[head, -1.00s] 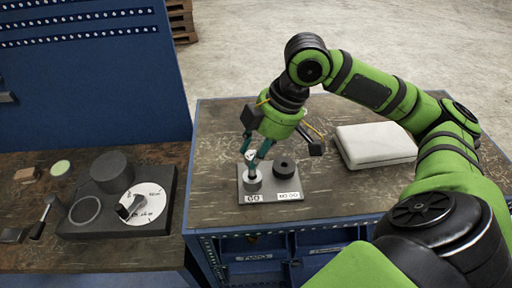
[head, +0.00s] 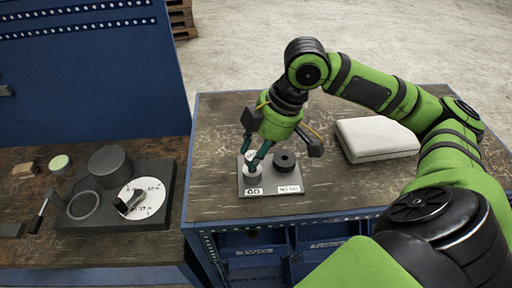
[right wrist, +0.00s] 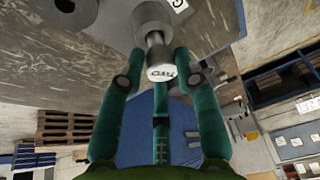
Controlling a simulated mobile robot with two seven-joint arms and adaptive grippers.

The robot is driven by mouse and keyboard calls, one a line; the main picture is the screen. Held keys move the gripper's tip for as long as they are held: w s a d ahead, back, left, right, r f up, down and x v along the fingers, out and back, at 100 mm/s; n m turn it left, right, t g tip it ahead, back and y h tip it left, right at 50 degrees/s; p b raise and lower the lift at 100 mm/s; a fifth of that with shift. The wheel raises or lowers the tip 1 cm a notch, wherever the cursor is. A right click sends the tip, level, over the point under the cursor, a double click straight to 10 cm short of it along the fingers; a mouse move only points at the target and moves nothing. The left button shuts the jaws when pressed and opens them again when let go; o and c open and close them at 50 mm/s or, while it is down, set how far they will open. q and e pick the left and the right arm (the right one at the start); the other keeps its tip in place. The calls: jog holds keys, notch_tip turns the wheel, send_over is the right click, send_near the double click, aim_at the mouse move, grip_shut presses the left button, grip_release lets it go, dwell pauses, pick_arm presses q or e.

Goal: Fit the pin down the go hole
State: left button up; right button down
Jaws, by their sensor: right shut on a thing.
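The grey gauge plate (head: 268,185) lies on the right bench with two round bushings on it. The light bushing (head: 253,178) stands behind the GO label, and the dark bushing (head: 285,162) behind the NO GO label. My right gripper (head: 256,160) points down over the light bushing. In the right wrist view its teal fingers close around the pin's lettered head (right wrist: 161,72). The pin's narrower neck runs toward the light bushing (right wrist: 153,18), in line with it. I cannot tell how deep the pin sits. My left gripper is out of view.
A white closed case (head: 377,139) lies right of the plate, near my right arm. On the left bench stand a dark block with a white dial (head: 142,200) and a dark cylinder (head: 110,165). The bench top behind the plate is clear.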

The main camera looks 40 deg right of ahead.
jog(key=shift+f, duration=0.55)
jog(key=c, duration=0.8)
grip_release()
jog(key=v, duration=1.2)
jog(key=shift+r, duration=0.1)
